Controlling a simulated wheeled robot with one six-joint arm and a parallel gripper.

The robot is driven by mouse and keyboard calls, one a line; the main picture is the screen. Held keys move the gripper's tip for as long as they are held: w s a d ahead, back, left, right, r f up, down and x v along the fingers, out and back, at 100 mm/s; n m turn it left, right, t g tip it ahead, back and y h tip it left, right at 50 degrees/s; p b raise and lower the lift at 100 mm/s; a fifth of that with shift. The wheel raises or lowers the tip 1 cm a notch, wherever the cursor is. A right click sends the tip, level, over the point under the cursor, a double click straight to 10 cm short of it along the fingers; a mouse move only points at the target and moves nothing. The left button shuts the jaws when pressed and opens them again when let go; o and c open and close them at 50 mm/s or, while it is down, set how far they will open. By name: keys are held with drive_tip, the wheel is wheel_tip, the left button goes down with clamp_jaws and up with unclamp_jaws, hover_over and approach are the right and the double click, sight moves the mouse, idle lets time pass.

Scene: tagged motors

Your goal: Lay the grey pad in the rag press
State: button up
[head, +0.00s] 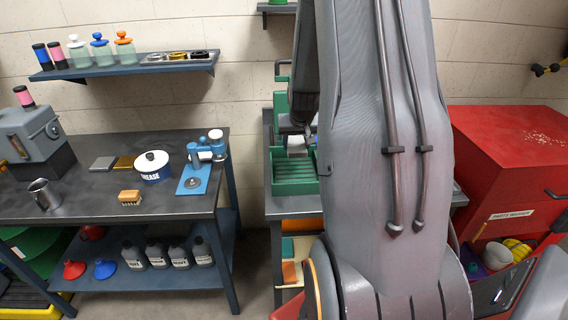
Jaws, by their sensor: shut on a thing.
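My gripper (300,134) is at the right bench, partly hidden by my own arm. It is shut on a small light grey block, which I take for the grey pad (297,148). The pad is just above a green ribbed tray-like device (293,186), which looks like the rag press. The right part of the press is hidden behind my arm. I cannot tell whether the pad touches it.
The left bench (90,205) holds a grey machine (30,135), a mug (44,194), a grease tin (153,167), a brush (130,197) and a blue device (200,165). A red cabinet (500,150) stands at the right. A gap separates the benches.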

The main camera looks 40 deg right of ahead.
drive_tip(key=shift+w+f, duration=0.1)
drive_tip(key=shift+w, duration=0.15)
drive_tip(key=shift+f+b, duration=0.25)
drive_tip(key=shift+b, duration=0.1)
drive_tip(key=b, duration=0.4)
hover_over(295, 171)
drive_tip(key=s, duration=0.1)
drive_tip(key=f, duration=0.3)
drive_tip(key=a+f, duration=0.1)
drive_tip(key=f, duration=0.1)
drive_tip(key=shift+s+f, duration=0.15)
drive_tip(key=shift+f+b, duration=0.6)
drive_tip(key=shift+f, duration=1.4)
drive_tip(key=shift+f, duration=0.1)
drive_tip(key=o, duration=0.9)
drive_tip(key=shift+s, duration=0.1)
drive_tip(key=shift+o, duration=0.2)
